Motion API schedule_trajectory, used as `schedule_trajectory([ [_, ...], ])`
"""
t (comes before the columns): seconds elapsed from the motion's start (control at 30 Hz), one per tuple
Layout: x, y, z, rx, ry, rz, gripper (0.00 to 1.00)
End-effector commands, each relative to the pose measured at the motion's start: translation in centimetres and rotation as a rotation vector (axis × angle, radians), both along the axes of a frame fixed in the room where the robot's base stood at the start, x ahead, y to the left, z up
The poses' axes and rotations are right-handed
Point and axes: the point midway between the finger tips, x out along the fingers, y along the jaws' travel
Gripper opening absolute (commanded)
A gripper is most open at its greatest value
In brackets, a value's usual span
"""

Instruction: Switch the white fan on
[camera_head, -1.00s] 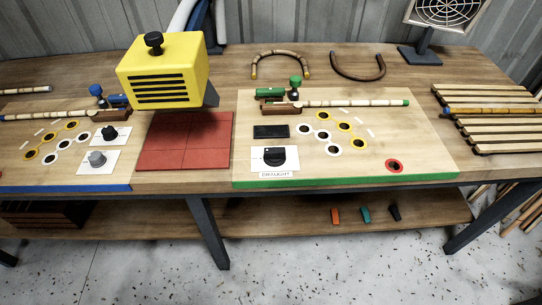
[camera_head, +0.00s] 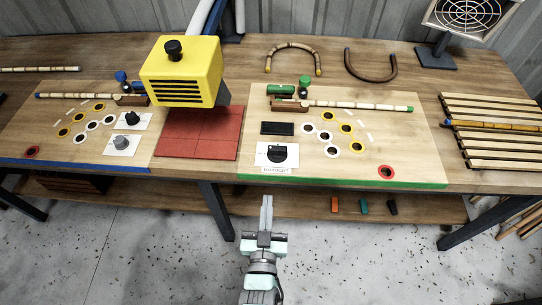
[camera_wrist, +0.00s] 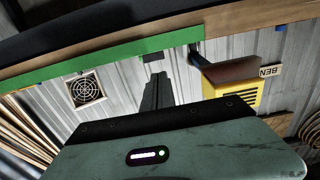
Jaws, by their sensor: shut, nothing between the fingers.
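A fan-like round grille in a pale square frame (camera_head: 470,16) stands on a dark stand at the back right of the bench; its top is cut off. The same grille shows in the wrist view (camera_wrist: 87,88). I cannot tell whether it turns. My gripper (camera_head: 267,200) is shut and empty in front of the bench's front edge, below the green-edged board. It also shows in the wrist view (camera_wrist: 154,65). A white plate with a black dial (camera_head: 278,154) and a label ending in "LIGHT" lies near that board's front edge. No label naming a fan is readable.
A black knob (camera_head: 131,118) and a grey knob (camera_head: 121,142) sit on white plates on the blue-edged board. A yellow vented box (camera_head: 182,72) stands behind a red mat (camera_head: 200,140). The green-edged board (camera_head: 350,181) carries rings and a rattan rod. Slats (camera_head: 490,145) lie right.

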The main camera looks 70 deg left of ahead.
Motion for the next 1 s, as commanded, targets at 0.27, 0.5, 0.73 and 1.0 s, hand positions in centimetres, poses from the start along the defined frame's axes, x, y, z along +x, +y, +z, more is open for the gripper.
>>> schedule_trajectory([
  [0.27,-0.1,0.0,-0.1,-0.003,0.001,0.002,0.00],
  [0.5,0.5,1.2,-0.2,-0.001,-0.002,0.003,0.00],
  [0.73,2.1,4.8,-0.1,0.003,0.000,0.004,0.00],
  [1.0,4.1,9.2,-0.1,0.001,-0.002,0.003,0.00],
])
